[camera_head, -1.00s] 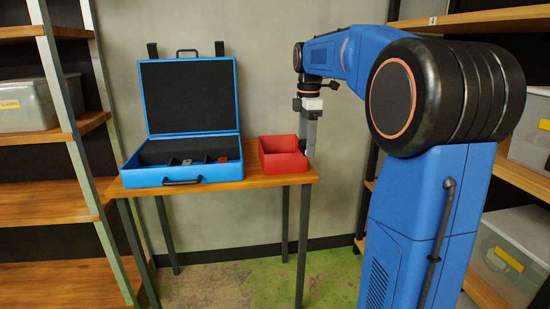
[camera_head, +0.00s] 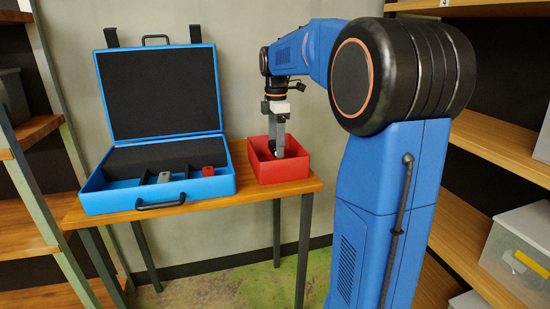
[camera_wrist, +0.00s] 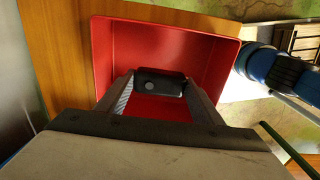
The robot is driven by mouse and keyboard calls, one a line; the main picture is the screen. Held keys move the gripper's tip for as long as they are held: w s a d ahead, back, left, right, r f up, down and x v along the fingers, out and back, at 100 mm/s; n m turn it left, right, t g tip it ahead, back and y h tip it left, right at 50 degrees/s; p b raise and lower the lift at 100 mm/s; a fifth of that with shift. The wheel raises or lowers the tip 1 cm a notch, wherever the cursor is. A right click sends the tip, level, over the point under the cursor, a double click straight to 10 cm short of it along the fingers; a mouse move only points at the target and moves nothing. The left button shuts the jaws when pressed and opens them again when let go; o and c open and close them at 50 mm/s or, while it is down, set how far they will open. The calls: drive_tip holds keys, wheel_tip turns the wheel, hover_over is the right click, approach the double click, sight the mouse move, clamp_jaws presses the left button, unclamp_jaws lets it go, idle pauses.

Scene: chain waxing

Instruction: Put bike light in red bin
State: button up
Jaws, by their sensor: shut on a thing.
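The red bin (camera_head: 262,170) stands on the right end of the wooden table, beside the blue case. In the wrist view the red bin (camera_wrist: 215,45) lies below my gripper, its inside partly hidden by the fingers. My gripper (camera_head: 279,150) points down over the bin, with its tips at about rim height or inside it. In the wrist view my gripper (camera_wrist: 158,88) is shut on the bike light (camera_wrist: 160,82), a small dark block with a round grey spot. The bike light also shows as a dark shape (camera_head: 279,153) at the fingertips. I cannot tell whether it touches the bin floor.
The open blue case (camera_head: 158,190) has a black lining and holds a grey item (camera_head: 164,177) and a red item (camera_head: 208,171) in compartments. The wooden table (camera_head: 240,192) has a narrow bare strip in front. Shelves with clear boxes (camera_head: 520,245) stand at both sides.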

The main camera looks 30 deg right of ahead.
drive_tip(key=shift+f, duration=2.4)
drive_tip(key=shift+f, duration=0.1)
drive_tip(key=o, duration=1.1)
wheel_tip(320, 180, up, 12)
drive_tip(key=shift+r, duration=0.1)
